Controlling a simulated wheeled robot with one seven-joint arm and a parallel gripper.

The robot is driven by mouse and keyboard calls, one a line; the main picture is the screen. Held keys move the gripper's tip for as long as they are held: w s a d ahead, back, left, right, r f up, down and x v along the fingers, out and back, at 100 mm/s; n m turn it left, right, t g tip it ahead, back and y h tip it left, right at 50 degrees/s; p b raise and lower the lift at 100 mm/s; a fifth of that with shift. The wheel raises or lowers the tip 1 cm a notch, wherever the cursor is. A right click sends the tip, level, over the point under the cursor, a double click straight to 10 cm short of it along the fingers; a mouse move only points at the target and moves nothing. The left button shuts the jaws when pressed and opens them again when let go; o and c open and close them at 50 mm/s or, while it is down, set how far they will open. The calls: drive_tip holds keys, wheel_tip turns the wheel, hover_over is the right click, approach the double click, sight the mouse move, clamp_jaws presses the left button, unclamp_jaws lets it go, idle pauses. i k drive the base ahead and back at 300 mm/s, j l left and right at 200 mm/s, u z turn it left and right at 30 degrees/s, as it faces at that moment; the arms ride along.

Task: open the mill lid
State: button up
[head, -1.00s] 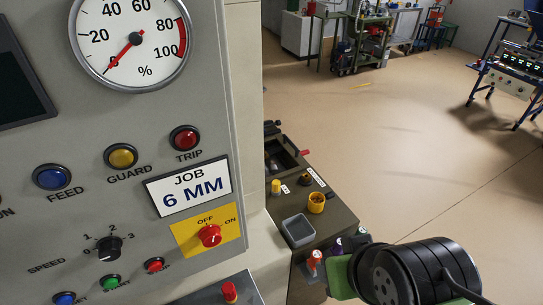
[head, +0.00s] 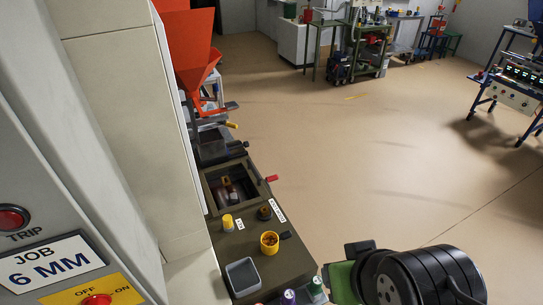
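No part in the head view can be made out for certain as the mill lid. An olive-brown unit (head: 212,232) stands beside the large grey cabinet. It has an open dark recess (head: 238,190) with small items inside and a red-tipped handle (head: 270,178) at its right edge. Beyond it is a dark box (head: 210,150) below an orange hopper (head: 188,50); whether either belongs to the mill I cannot tell. My arm, with black round and green parts, shows at the bottom right, apart from the recess. My gripper's fingers do not show.
A yellow cup (head: 269,243), a yellow-capped piece (head: 228,223) and a grey tray (head: 242,277) are on the near part of the unit. The grey control panel (head: 45,215) borders the left. Open floor (head: 340,150) lies to the right, with benches far back.

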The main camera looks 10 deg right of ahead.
sight(231, 181)
drive_tip(key=i+l+u, duration=0.1)
drive_tip(key=l, duration=0.3)
drive_tip(key=i+l, duration=0.25)
drive_tip(key=l, duration=0.15)
drive_tip(key=i+l+u, duration=0.15)
drive_tip(key=l, duration=0.25)
drive_tip(key=i+l+u, duration=0.1)
drive_tip(key=l, duration=0.35)
drive_tip(key=i+l+u, duration=0.1)
drive_tip(key=l, duration=0.3)
drive_tip(key=i+l+u, duration=0.25)
drive_tip(key=l+u, duration=0.2)
drive_tip(key=l, duration=0.15)
drive_tip(key=i+l+u, duration=0.25)
drive_tip(key=i+u, duration=0.2)
drive_tip(key=u, duration=0.25)
drive_tip(key=i+u, duration=0.2)
drive_tip(key=u, duration=0.3)
drive_tip(key=i+l+u, duration=0.1)
drive_tip(key=u, duration=0.35)
drive_tip(key=i+l+u, duration=0.15)
drive_tip(key=u, duration=0.35)
drive_tip(key=i+l+u, duration=0.2)
drive_tip(key=u, duration=0.25)
